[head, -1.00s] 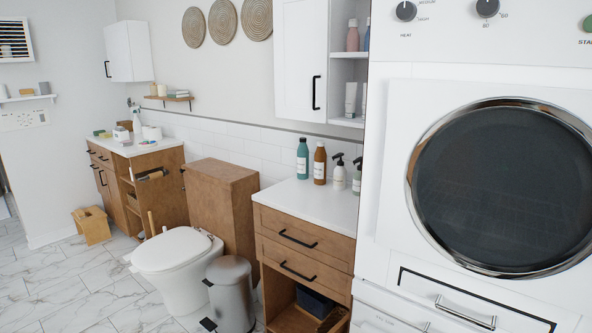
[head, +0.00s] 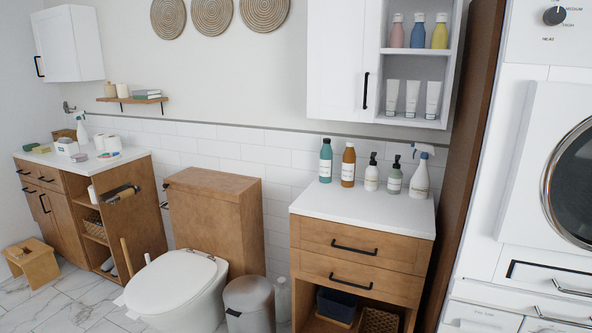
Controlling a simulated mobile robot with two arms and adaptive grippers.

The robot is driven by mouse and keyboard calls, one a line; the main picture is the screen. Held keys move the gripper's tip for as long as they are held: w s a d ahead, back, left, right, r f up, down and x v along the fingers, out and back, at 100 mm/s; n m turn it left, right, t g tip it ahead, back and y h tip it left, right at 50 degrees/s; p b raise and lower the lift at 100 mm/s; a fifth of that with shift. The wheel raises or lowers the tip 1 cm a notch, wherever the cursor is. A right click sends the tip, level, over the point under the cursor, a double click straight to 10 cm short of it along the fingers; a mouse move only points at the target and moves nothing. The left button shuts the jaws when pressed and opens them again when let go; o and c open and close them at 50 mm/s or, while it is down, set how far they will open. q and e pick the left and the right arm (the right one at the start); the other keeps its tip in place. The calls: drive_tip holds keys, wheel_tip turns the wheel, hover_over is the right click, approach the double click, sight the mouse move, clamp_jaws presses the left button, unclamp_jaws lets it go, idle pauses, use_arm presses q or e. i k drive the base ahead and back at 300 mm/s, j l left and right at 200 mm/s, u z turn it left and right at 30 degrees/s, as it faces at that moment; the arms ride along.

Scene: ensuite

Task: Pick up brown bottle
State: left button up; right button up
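The brown bottle (head: 348,165) has a white cap and a pale label. It stands upright on the white top (head: 365,206) of the wooden drawer cabinet, near the wall. A teal bottle (head: 326,161) stands just to its left, and a white pump bottle (head: 371,173) with a black head stands to its right. Neither of my grippers shows in the head view.
A grey-green pump bottle (head: 392,178) and a white spray bottle (head: 420,177) stand further right. A wall cabinet (head: 335,60) with open shelves hangs above. The toilet (head: 175,288) and bin (head: 249,303) stand left; the washer-dryer stack (head: 535,140) is right. The counter's front is clear.

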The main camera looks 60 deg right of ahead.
sight(348, 176)
drive_tip(key=i+z, duration=0.4)
drive_tip(key=i+j+z, duration=0.1)
drive_tip(key=i+z, duration=0.3)
drive_tip(key=i+j+z, duration=0.2)
drive_tip(key=z, duration=0.15)
drive_tip(key=i+z, duration=0.15)
drive_tip(key=z, duration=0.25)
drive_tip(key=i+z, duration=0.15)
drive_tip(key=z, duration=0.3)
drive_tip(key=i+j+z, duration=0.1)
drive_tip(key=z, duration=0.3)
drive_tip(key=i+j+z, duration=0.15)
drive_tip(key=z, duration=0.3)
drive_tip(key=i+j+z, duration=0.1)
drive_tip(key=z, duration=0.3)
